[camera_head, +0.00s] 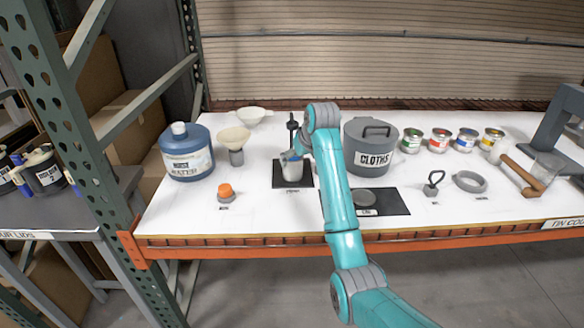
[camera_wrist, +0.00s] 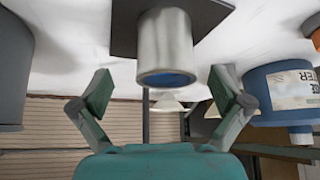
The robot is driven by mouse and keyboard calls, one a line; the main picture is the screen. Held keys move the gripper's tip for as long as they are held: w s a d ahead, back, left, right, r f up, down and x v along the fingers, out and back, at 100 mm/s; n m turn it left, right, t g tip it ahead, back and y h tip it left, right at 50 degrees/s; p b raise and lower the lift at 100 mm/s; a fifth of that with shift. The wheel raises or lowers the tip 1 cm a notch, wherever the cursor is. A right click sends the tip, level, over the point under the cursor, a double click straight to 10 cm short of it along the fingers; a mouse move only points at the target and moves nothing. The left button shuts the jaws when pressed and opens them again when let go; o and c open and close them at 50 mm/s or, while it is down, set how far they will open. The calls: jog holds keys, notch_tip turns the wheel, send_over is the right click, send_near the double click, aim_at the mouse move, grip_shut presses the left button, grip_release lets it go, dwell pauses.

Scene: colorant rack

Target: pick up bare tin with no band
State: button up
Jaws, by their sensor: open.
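A bare silver tin (camera_wrist: 165,42) with no band stands on a dark mat; blue shows inside its rim. In the wrist view, which is upside down, my gripper (camera_wrist: 162,92) is open, with one finger to each side of the tin's line. The fingertips are apart from the tin, and nothing is held. The tins with coloured bands, green (camera_head: 411,141), red (camera_head: 439,140), blue (camera_head: 466,140) and yellow (camera_head: 491,139), stand at the right.
A blue water jug (camera_head: 186,155) and a funnel (camera_head: 235,141) stand left of the tin, with an orange-topped item (camera_head: 226,192) in front. The grey CLOTHS pot (camera_head: 370,150) stands close on the right. A thin black post (camera_head: 292,126) rises behind the tin.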

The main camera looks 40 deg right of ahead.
jog(key=shift+w+a+x, duration=0.15)
jog(key=shift+x, duration=1.25)
jog(key=shift+w+a+x, duration=0.15)
jog(key=shift+a+x, duration=0.05)
jog(key=shift+x, duration=1.25)
jog(key=shift+r, duration=0.2)
jog(key=c, duration=1.3)
jog(key=shift+c, duration=0.3)
jog(key=shift+r, duration=0.25)
